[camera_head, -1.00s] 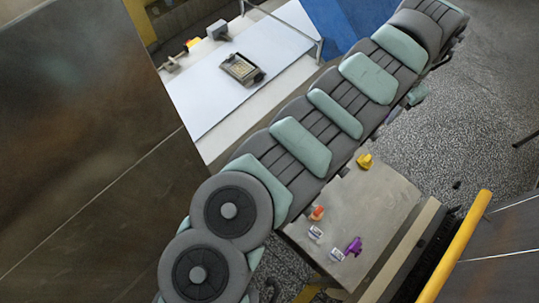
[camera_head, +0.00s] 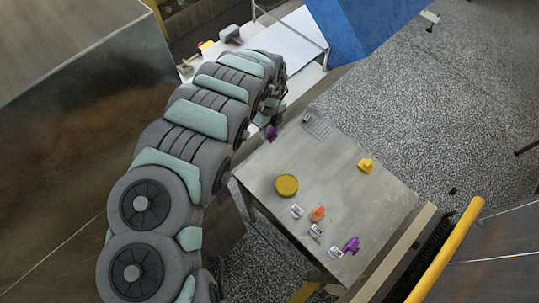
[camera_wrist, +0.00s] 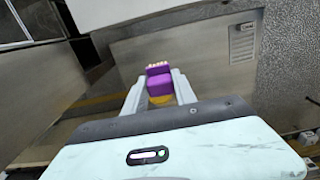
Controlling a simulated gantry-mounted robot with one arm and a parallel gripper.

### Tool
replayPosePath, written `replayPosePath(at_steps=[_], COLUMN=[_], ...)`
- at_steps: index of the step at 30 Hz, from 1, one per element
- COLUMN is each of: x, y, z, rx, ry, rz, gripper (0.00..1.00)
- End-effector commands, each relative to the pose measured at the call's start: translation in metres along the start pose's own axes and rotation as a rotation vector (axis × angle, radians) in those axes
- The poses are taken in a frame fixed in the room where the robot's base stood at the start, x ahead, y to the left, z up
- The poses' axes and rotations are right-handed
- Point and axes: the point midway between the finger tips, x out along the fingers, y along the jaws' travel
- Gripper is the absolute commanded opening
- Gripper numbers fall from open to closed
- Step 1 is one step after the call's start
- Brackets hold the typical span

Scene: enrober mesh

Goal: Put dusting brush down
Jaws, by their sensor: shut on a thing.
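The dusting brush is a purple block with a row of cream bristle tufts. My gripper (camera_wrist: 158,88) is shut on the dusting brush (camera_wrist: 159,80), with one finger on each side and the bristles facing away from my wrist. In the head view the purple brush (camera_head: 271,132) shows small at the upper left edge of the steel table (camera_head: 262,172). It appears held at or above that edge; I cannot tell its height. My arm hides most of the gripper there.
On the table are a yellow round thing (camera_head: 287,185), an orange piece (camera_head: 318,213), several small pale items (camera_head: 315,230), another purple piece (camera_head: 351,244) and a yellow piece (camera_head: 366,165). A slotted grille (camera_head: 316,126) is at the far corner. The table's upper middle is clear.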

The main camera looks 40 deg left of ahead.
Motion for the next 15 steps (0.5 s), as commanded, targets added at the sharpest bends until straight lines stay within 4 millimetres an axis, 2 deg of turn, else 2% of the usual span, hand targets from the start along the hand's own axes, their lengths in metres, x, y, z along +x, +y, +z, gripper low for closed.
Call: replayPosePath(at_steps=[1,3,15], x=[0.014,0.030,0.114], y=[0.000,0.000,0.000], z=[-0.002,-0.001,-0.001], rx=[0.000,0.000,-0.001], ry=[0.003,0.002,0.001], rz=[0.000,0.002,0.002], gripper=[0.00,0.00,0.00])
